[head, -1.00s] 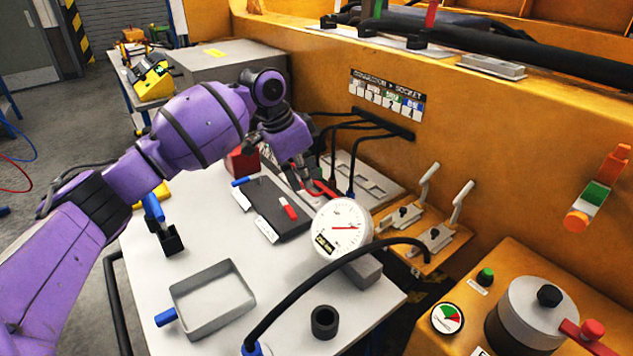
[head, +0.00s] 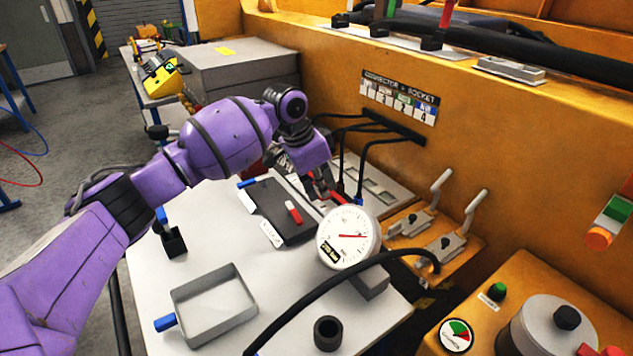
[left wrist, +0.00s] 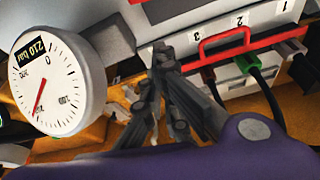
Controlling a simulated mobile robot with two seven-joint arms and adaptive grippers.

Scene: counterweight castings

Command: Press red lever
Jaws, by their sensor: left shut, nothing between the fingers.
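A red upright lever (head: 447,14) stands on the ledge at the top of the head view, beside a green one; its top is cut off. A red knob (head: 612,351) shows at the bottom right edge, partly cut off. My left gripper (head: 325,192) is low over the far part of the white table, behind the dial gauge (head: 346,238) and well away from both red parts. In the left wrist view its fingers (left wrist: 162,58) are shut and empty, near a red handle (left wrist: 224,42) on the numbered connector piece. My right gripper is out of view.
The white table (head: 215,240) holds a grey tray (head: 213,304), a black ring (head: 328,333) and a dark case (head: 281,208). A black hose (head: 330,290) arches across the front. Two white-handled levers (head: 474,205) stand by the orange wall.

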